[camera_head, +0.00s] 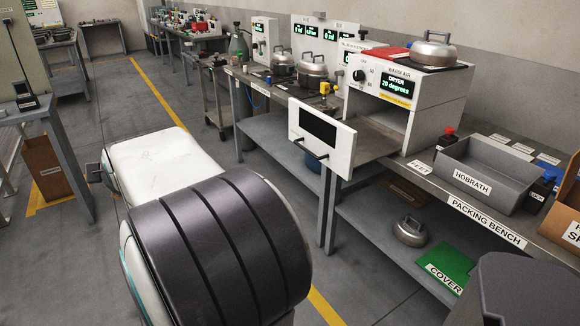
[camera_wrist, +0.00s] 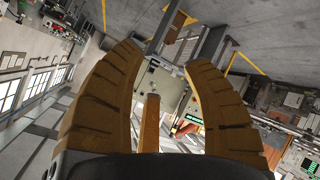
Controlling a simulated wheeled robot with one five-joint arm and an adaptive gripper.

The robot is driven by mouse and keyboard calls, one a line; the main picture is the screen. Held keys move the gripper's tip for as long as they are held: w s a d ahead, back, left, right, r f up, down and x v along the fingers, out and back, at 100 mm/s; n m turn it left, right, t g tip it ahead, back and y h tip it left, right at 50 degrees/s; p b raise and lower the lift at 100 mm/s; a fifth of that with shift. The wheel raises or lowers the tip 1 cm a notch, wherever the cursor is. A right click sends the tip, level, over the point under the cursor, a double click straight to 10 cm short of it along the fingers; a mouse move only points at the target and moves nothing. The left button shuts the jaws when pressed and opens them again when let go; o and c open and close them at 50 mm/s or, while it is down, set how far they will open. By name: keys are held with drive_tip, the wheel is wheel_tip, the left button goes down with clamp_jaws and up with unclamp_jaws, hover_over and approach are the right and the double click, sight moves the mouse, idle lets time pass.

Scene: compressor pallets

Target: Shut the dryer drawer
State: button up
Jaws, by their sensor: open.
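The dryer (camera_head: 410,95) is a white unit on the packing bench, its display reading "DRYER 20 degrees". Its drawer (camera_head: 340,152) is pulled out toward the left. The drawer has a white front with a dark window and a dark bar handle (camera_head: 310,149) low on it. My gripper (camera_wrist: 163,58) shows in the wrist view with its brown ribbed fingers spread apart and nothing visible between them. In the head view my arm is left of the drawer, apart from it, and the fingers cannot be made out. The wrist view does not clearly show the drawer.
The packing bench (camera_head: 478,217) carries a grey bin labelled HOBRATH (camera_head: 480,179) right of the dryer. A metal pot (camera_head: 434,50) stands on the dryer. Another metal pot (camera_head: 411,231) and a green cover (camera_head: 446,262) are on the lower shelf. Open floor lies left of the bench.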

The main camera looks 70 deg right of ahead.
sight(303, 147)
drive_tip(key=s+d+f+n+h+b, duration=0.1)
drive_tip(key=d+f+h+b, duration=0.3)
drive_tip(key=d, duration=0.5)
drive_tip(key=d+f+h+b, duration=0.1)
drive_tip(key=d+f+b, duration=0.1)
drive_tip(key=d+b, duration=0.45)
drive_tip(key=s+d+f+n+h+b, duration=0.1)
drive_tip(key=d+f+h+b, duration=0.2)
drive_tip(key=d, duration=0.7)
drive_tip(key=s+d+f+n+g+h+b, duration=0.1)
drive_tip(key=s+d+f+h+b, duration=0.1)
drive_tip(key=s+d, duration=0.4)
drive_tip(key=s+d+f+n+g+h+b, duration=0.1)
drive_tip(key=s+d+f+h+b, duration=0.2)
drive_tip(key=s+d+f+b, duration=0.2)
drive_tip(key=s+d+f+g+h+b, duration=0.2)
drive_tip(key=s+d+f+h+b, duration=0.1)
drive_tip(key=s+d+b, duration=0.3)
drive_tip(key=shift+s+d+f+n+b, duration=0.15)
drive_tip(key=shift+s+d, duration=0.2)
drive_tip(key=shift+d, duration=0.2)
drive_tip(key=shift+s+d+r+n+b, duration=0.1)
drive_tip(key=shift+s+d, duration=0.2)
drive_tip(key=shift+d, duration=0.3)
drive_tip(key=shift+s+d+f+n+b, duration=0.15)
drive_tip(key=shift+s+d, duration=0.2)
drive_tip(key=shift+d, duration=0.2)
drive_tip(key=shift+p+x, duration=0.65)
drive_tip(key=shift+x, duration=2.55)
drive_tip(key=shift+r, duration=0.1)
